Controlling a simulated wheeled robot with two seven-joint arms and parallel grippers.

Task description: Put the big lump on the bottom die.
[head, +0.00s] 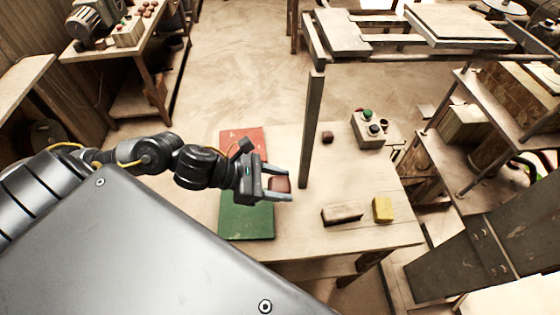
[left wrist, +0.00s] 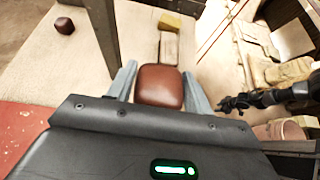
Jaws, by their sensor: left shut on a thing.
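The big lump, a rounded red-brown block (head: 279,184), sits between the fingers of my left gripper (head: 280,190). In the left wrist view the lump (left wrist: 160,87) fills the space between the two grey fingers (left wrist: 158,90), so the gripper is shut on it. The gripper is over the table, just left of an upright post (head: 312,130). A smaller dark red lump (head: 327,137) lies on the table beyond the post. I cannot make out the bottom die for sure. A dark jointed arm end, seemingly my right gripper (left wrist: 228,103), shows at the right of the wrist view; its jaws are unclear.
On the table are a red mat (head: 243,141), a green mat (head: 246,222), a brown block (head: 342,213), a yellow block (head: 383,209) and a button box (head: 369,130). The post stands close to the gripper's right. The table's right part (head: 385,238) is partly clear.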

